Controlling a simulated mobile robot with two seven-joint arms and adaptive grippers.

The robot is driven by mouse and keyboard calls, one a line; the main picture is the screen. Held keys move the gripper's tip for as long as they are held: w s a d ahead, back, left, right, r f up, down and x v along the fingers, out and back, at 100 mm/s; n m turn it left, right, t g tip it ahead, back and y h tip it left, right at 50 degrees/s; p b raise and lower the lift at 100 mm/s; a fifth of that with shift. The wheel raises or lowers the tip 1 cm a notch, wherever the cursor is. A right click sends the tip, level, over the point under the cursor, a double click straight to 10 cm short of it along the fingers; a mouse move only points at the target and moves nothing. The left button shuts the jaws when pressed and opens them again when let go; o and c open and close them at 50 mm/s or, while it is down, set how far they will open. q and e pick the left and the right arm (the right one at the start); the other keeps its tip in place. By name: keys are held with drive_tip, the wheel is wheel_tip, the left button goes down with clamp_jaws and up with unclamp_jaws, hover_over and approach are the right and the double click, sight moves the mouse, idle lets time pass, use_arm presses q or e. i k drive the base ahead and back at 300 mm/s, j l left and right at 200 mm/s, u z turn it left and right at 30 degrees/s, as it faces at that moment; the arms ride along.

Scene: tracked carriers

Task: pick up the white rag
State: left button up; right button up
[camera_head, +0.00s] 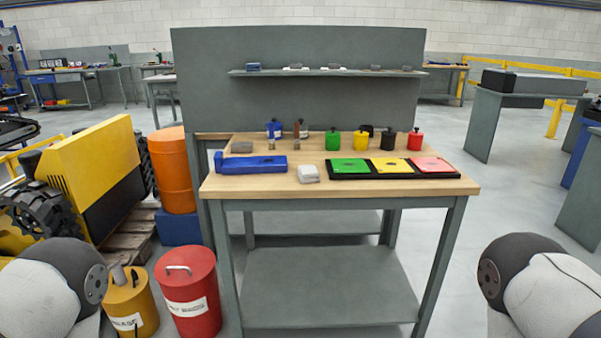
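A small white rag (308,174), folded into a block, lies on the wooden top of the workbench (260,189) near its front edge. It sits between a blue tool (250,165) on its left and a black tray (345,176) on its right, close to the tray. Nothing covers it. Neither of my grippers is in view. Only rounded parts of my arms show at the lower left and lower right corners, well away from the rag.
The tray holds green, yellow and red panels. Behind it stand green (332,140), yellow (361,140), black (387,139) and red (415,140) containers. A grey block (242,147) lies at the back left. A red bin (189,293) and a yellow can (130,302) stand on the floor at left.

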sight(307, 174)
drive_tip(key=i+j+z, duration=0.4)
drive_tip(key=j, duration=0.2)
drive_tip(key=i+j+z, duration=0.4)
drive_tip(key=j, duration=0.35)
drive_tip(key=i+j+z, duration=0.2)
drive_tip(key=j, duration=0.2)
drive_tip(key=k+l, duration=0.05)
drive_tip(key=k, duration=0.05)
